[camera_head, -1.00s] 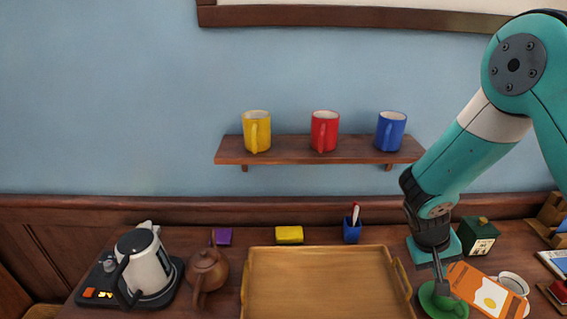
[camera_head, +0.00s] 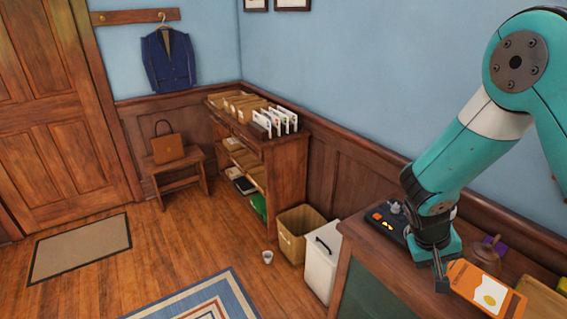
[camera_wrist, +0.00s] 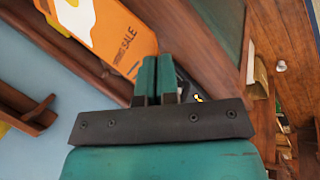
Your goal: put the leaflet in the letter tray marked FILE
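An orange leaflet (camera_head: 488,290) with a white and yellow picture is held by my gripper (camera_head: 441,274) above the desk at the lower right of the head view. In the wrist view the leaflet (camera_wrist: 112,35) shows the word SALE, and my gripper's fingers (camera_wrist: 157,82) are close together at its edge. No tray with a readable FILE mark is in view. Tan trays or boxes (camera_head: 240,104) and upright white items (camera_head: 275,122) stand on a wooden cabinet (camera_head: 285,152) at the middle back; any labels there are too small to read.
A tan bin (camera_head: 299,235), a white bin (camera_head: 321,262) and a small cup (camera_head: 267,257) stand on the floor between cabinet and desk (camera_head: 362,258). A bench (camera_head: 178,173) with a brown bag stands left of the cabinet. Open floor lies at the left, with a mat (camera_head: 82,247) and a rug (camera_head: 205,300).

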